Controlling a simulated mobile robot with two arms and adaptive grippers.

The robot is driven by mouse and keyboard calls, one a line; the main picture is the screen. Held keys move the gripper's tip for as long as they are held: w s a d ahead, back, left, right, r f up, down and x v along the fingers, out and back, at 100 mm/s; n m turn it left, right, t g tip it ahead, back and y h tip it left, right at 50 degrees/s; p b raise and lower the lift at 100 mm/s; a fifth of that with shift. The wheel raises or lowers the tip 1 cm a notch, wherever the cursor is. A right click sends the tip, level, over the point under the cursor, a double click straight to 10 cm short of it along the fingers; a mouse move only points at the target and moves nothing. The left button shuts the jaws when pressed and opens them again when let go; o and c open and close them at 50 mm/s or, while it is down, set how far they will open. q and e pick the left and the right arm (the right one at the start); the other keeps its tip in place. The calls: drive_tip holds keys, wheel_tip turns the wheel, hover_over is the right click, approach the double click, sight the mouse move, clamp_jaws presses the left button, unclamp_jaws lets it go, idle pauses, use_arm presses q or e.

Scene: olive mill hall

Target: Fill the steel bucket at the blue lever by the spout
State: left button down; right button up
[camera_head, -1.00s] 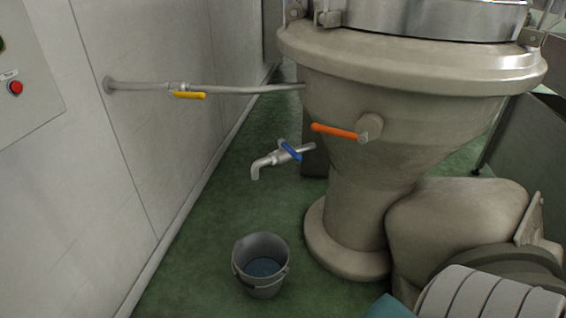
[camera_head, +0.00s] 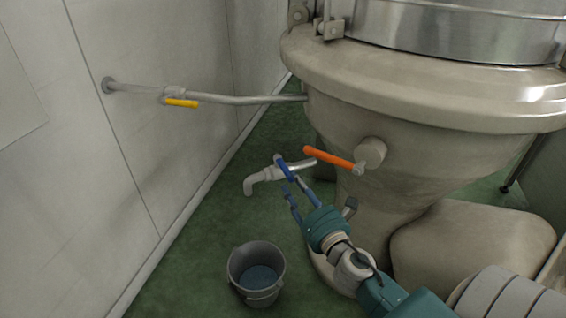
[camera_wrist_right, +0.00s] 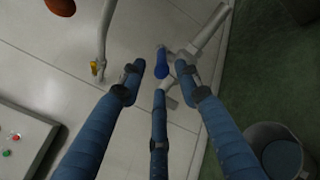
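The steel bucket (camera_head: 243,287) stands upright on the floor below the spout (camera_head: 250,186), with bluish liquid inside. The blue lever (camera_head: 284,168) sits across the spout's pipe; no stream shows falling from the spout. My right gripper (camera_head: 303,192) is open and empty, its fingers spread just in front of the blue lever. In the right wrist view the blue lever (camera_wrist_right: 160,66) shows between the fingertips, apparently not gripped; whether a finger touches it I cannot tell. The bucket (camera_wrist_right: 250,140) also shows there at the lower right. My left gripper is not in view.
An orange lever (camera_head: 330,158) on the beige vessel (camera_head: 430,165) is close above my right gripper. A yellow lever (camera_head: 181,103) is on a pipe from the left wall (camera_head: 60,210). Green floor (camera_head: 190,280) is clear around the bucket.

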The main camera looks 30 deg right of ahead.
sight(279, 161)
drive_tip(key=w, duration=0.3)
drive_tip(key=w+d, duration=0.1)
drive_tip(key=w, duration=0.3)
drive_tip(key=w+d, duration=0.1)
drive_tip(key=w, duration=0.2)
drive_tip(key=shift+w+f, duration=0.1)
drive_tip(key=shift+w, duration=0.1)
drive_tip(key=c, duration=0.8)
clamp_jaws()
